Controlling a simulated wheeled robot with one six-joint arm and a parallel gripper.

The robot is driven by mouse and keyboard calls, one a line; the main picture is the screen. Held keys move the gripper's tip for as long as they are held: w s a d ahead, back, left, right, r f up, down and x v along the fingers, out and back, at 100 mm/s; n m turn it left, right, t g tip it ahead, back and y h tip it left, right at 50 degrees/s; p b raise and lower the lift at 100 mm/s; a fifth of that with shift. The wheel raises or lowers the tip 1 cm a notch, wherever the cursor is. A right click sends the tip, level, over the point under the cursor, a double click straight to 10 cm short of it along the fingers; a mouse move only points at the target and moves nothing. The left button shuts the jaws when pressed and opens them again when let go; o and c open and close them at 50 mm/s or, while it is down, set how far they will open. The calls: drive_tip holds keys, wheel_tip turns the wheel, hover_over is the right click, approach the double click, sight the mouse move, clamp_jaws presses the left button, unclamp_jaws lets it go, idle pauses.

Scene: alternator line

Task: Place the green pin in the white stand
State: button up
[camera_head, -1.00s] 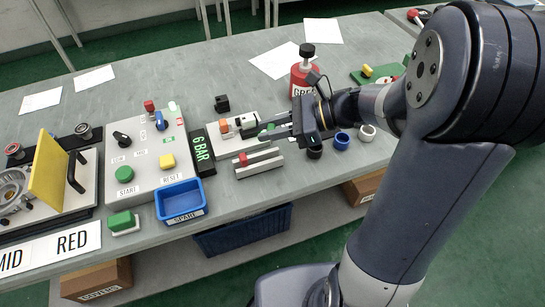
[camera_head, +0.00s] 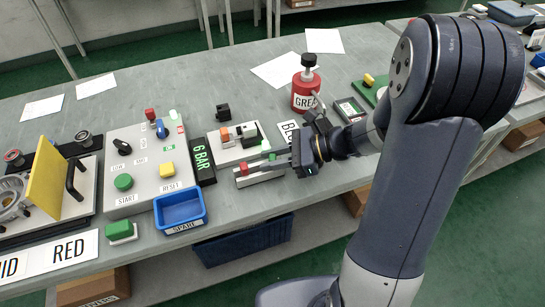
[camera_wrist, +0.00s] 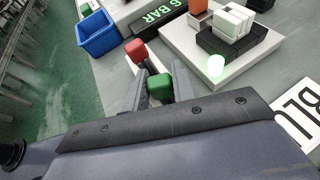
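The green pin (camera_wrist: 158,87) shows as a green block between the two fingers of my gripper (camera_wrist: 160,84) in the wrist view. My gripper is shut on it. In the head view my gripper (camera_head: 277,164) is over the right end of the white stand (camera_head: 262,177), and the green pin (camera_head: 271,157) is a small patch there. A red pin (camera_head: 243,166) is at the stand's left end; it also shows in the wrist view (camera_wrist: 136,50). The fingers hide the pin's lower end, so I cannot tell whether it is in the stand.
Behind the stand is a white plate (camera_head: 229,157) with orange, white and black blocks and a glowing green lamp (camera_wrist: 216,66). A blue bin (camera_head: 181,225) and a 6 BAR display (camera_head: 202,161) are to the left. A red GREASE can (camera_head: 305,96) stands behind my gripper.

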drive_tip(key=o, duration=0.4)
drive_tip(key=shift+r, duration=0.2)
drive_tip(key=v, duration=1.2)
